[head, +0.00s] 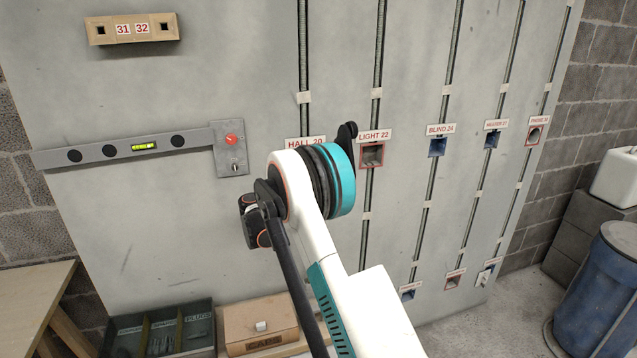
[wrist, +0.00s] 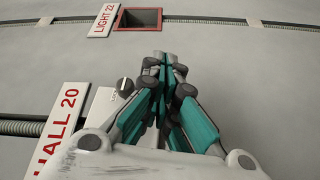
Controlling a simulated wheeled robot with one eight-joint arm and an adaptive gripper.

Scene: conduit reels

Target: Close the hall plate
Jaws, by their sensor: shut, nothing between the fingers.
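The red-lettered HALL 20 label (head: 297,142) shows above my arm in the head view; the spot below it is hidden by my arm. In the wrist view the HALL 20 label (wrist: 62,130) is at lower left. I cannot tell whether this plate lies flush with the wall. My gripper (wrist: 164,62) is shut and empty, its fingertips beside the knob. I cannot tell whether they touch the plate. The head view hides most of my gripper.
The LIGHT 22 box (head: 372,155) is open and red-framed, right of HALL 20. More boxes, such as BLIND 24 (head: 437,147), line the panel to the right. A level (head: 125,150) and a small control plate (head: 231,147) are at left. A cardboard box (head: 260,322) stands below.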

